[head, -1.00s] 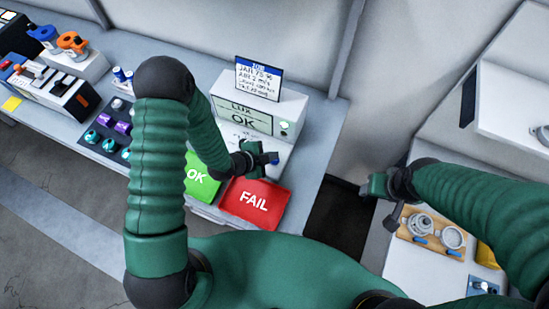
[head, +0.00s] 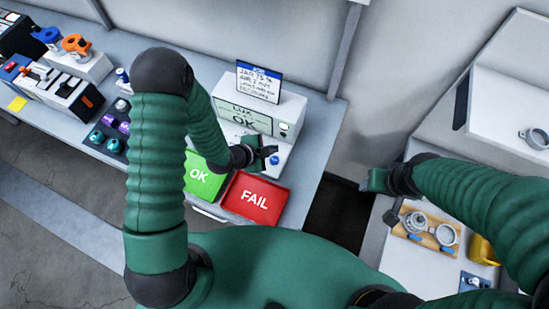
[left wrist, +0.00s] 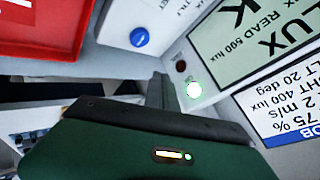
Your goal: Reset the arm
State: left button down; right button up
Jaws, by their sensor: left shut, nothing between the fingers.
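My left arm comes in from the left, and its gripper (head: 267,152) is over the bench in front of the white LUX OK box (head: 289,112). The gripper is shut and empty. In the left wrist view its dark fingers (left wrist: 158,90) are together, beside the box's lit green lamp (left wrist: 194,90). A blue button (left wrist: 139,37) is close by, and the fingers look apart from it. My right gripper (head: 372,181) is at the right, over a dark gap between the benches. Its fingers are too small and dark to tell open from shut.
A card (head: 258,80) stands on the box. Several devices crowd the bench's left end. A wooden fixture (head: 412,235) is on the right bench.

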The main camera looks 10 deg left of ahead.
dwell(0.3)
pick_arm(q)
jog(key=shift+a+f+b, duration=0.1)
jog(key=shift+a+b, duration=0.2)
jog(key=shift+b, duration=0.05)
jog(key=s+a+r+n+g+y+b, duration=0.2)
jog(key=s+a+n+b, duration=0.2)
jog(key=n, duration=0.4)
jog(key=s+a+r+n+g+y+b, duration=0.3)
jog(key=s+a+n+b, duration=0.1)
jog(key=s+n, duration=0.4)
jog(key=shift+s+a+r+b, duration=0.35)
jog(key=shift+s+b, duration=0.1)
jog(key=shift+b, duration=0.4)
jog(key=shift+s, duration=0.1)
jog(key=shift+d, duration=0.1)
